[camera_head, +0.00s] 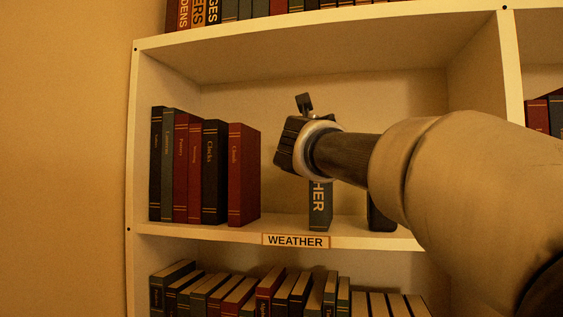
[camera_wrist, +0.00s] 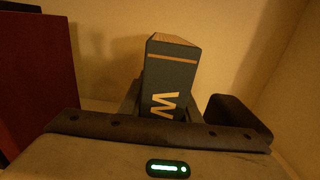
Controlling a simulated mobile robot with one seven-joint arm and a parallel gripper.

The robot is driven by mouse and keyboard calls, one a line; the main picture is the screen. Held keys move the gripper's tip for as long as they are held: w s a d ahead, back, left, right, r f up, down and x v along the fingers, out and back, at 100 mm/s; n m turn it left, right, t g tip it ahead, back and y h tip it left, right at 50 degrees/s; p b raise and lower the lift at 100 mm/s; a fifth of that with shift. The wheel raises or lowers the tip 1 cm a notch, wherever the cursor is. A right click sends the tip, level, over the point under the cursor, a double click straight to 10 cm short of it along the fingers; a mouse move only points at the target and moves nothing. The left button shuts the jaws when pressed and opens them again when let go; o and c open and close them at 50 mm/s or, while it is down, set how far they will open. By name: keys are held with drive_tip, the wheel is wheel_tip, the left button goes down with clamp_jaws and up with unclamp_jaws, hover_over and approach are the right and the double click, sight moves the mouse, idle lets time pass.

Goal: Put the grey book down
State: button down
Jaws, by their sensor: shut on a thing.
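The grey book (camera_head: 320,205) is upright in the shelf bay above the WEATHER label, its spine facing out with the letters "HER" showing. My gripper (camera_head: 293,143) is in front of its upper part and hides it in the head view. In the wrist view the book's top and a "W" on its spine (camera_wrist: 170,72) show between my fingers, which are shut on it. The book's lower end is at the shelf board (camera_head: 275,224); I cannot tell whether it touches.
A row of red, dark and green books (camera_head: 194,170) stands to the left, with a gap before the grey book. A dark object (camera_head: 379,212) stands to the right, partly hidden by my arm. The WEATHER label (camera_head: 296,241) is on the shelf edge. More books (camera_head: 270,290) fill the shelf below.

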drive_tip(key=shift+r, duration=0.15)
drive_tip(key=c, duration=1.3)
unclamp_jaws()
drive_tip(key=shift+f, duration=0.25)
drive_tip(key=shift+c, duration=0.2)
drive_tip(key=b+v, duration=0.1)
drive_tip(key=v, duration=1.1)
drive_tip(key=shift+r, duration=0.2)
